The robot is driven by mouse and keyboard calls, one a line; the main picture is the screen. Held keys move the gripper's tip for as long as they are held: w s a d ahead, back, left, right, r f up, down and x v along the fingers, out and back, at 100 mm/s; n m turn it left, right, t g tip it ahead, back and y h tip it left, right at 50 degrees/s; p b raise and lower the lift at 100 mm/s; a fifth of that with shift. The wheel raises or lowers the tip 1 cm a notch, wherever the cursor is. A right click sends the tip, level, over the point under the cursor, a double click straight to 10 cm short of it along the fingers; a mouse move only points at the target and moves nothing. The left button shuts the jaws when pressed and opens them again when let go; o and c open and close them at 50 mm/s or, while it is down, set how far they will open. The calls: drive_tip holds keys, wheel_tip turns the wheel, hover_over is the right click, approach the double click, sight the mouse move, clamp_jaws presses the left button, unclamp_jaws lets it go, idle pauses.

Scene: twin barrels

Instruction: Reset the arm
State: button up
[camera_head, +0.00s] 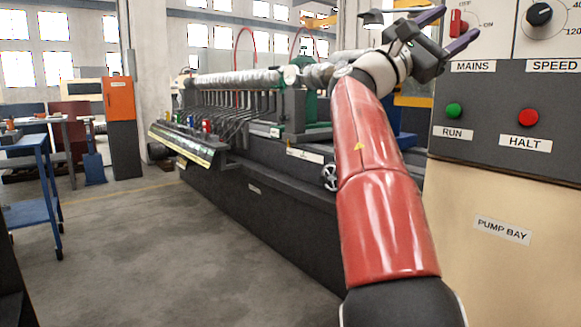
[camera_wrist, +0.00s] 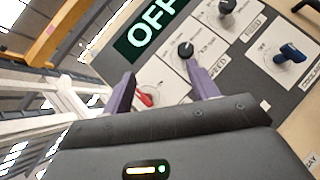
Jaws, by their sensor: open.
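My gripper (camera_head: 449,27) is raised at the end of my red arm, at the upper right of the head view, close in front of the control panel. Its two purple fingers are spread apart with nothing between them. In the wrist view my gripper (camera_wrist: 160,85) faces the panel at a tilt. The red MAINS switch (camera_wrist: 146,97) shows just beside the left finger; I cannot tell whether they touch. The black SPEED knob (camera_wrist: 186,50) shows beyond the fingers. In the head view the MAINS switch (camera_head: 457,22) and SPEED knob (camera_head: 540,14) are by the fingers.
The panel (camera_head: 480,100) carries a green RUN button (camera_head: 454,111) and a red HALT button (camera_head: 528,117). A blue switch (camera_wrist: 290,53) and an OFF display (camera_wrist: 152,30) show in the wrist view. A long machine (camera_head: 270,200) stands behind my arm. Open floor lies at left.

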drive_tip(key=d+f+t+y, duration=0.2)
drive_tip(key=d+f+y, duration=0.3)
drive_tip(key=d+f, duration=0.45)
drive_tip(key=s+d+f+m+y, duration=0.1)
drive_tip(key=s+f+y, duration=0.15)
drive_tip(key=f, duration=0.35)
drive_tip(key=s+f+m+t+y, duration=0.1)
drive_tip(key=s+f+y, duration=0.1)
drive_tip(key=f+y, duration=0.3)
drive_tip(key=s+d+f+m+y, duration=0.1)
drive_tip(key=s+f+y, duration=0.1)
drive_tip(key=f, duration=0.5)
drive_tip(key=s+a+f+m+y, duration=0.3)
drive_tip(key=s+a+f+y, duration=0.2)
drive_tip(key=s+a+f, duration=0.5)
drive_tip(key=s+a+f+m+y, duration=0.4)
drive_tip(key=s+a+f, duration=0.5)
drive_tip(key=f, duration=0.7)
drive_tip(key=a+y, duration=0.1)
drive_tip(key=a, duration=0.2)
drive_tip(key=shift+s+a+g, duration=0.2)
drive_tip(key=shift+s+g, duration=0.15)
drive_tip(key=shift+g, duration=0.05)
drive_tip(key=shift+f, duration=0.1)
